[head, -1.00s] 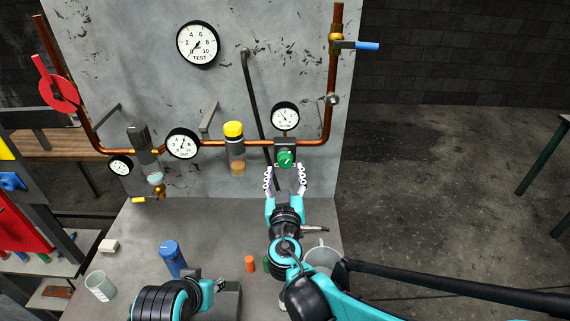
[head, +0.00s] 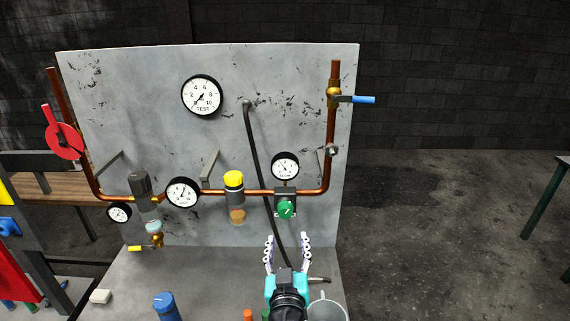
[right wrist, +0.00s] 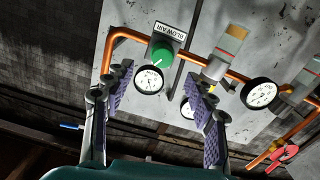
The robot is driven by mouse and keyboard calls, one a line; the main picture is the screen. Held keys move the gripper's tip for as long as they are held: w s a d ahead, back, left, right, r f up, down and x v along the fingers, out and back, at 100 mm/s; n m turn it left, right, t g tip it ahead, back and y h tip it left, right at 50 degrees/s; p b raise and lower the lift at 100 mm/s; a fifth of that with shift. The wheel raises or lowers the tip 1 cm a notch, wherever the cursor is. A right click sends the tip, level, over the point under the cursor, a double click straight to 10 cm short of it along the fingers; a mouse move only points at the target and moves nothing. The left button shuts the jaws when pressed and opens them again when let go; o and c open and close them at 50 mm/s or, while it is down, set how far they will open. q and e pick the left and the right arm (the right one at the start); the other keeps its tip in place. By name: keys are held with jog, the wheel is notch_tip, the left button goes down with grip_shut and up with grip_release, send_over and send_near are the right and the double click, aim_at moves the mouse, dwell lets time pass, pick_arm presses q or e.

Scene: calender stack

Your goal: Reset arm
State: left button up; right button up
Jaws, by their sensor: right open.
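My right gripper (head: 287,252) is open and empty, with its two fingers pointing up in the head view. It is below and apart from the green knob (head: 286,208) on the copper pipe. In the right wrist view the spread fingers (right wrist: 160,115) frame the panel, and the green knob (right wrist: 161,55) with its "BLOW AIR" label shows beyond them. My left gripper is out of the head view.
The grey panel (head: 140,90) carries gauges, copper pipes, a yellow-capped filter (head: 235,190) and a blue-handled valve (head: 360,99). Open floor lies to the right.

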jog(key=s+d+f+m+g+h, duration=0.1)
jog(key=s+d+f+g, duration=0.15)
jog(key=d, duration=0.25)
jog(key=s+d+f+m+g+h+b, duration=0.1)
jog(key=d+f+g, duration=0.15)
jog(key=d, duration=0.35)
jog(key=s+d+f+g+h, duration=0.1)
jog(key=d+f, duration=0.2)
jog(key=d, duration=0.2)
jog(key=s+d+f+g+y+b, duration=0.1)
jog(key=s+f+g+y, duration=0.2)
jog(key=s+f, duration=0.4)
jog(key=s+g, duration=0.1)
jog(key=s, duration=0.4)
jog(key=shift+g, duration=0.4)
jog(key=shift+d+f, duration=0.1)
dwell(1.4)
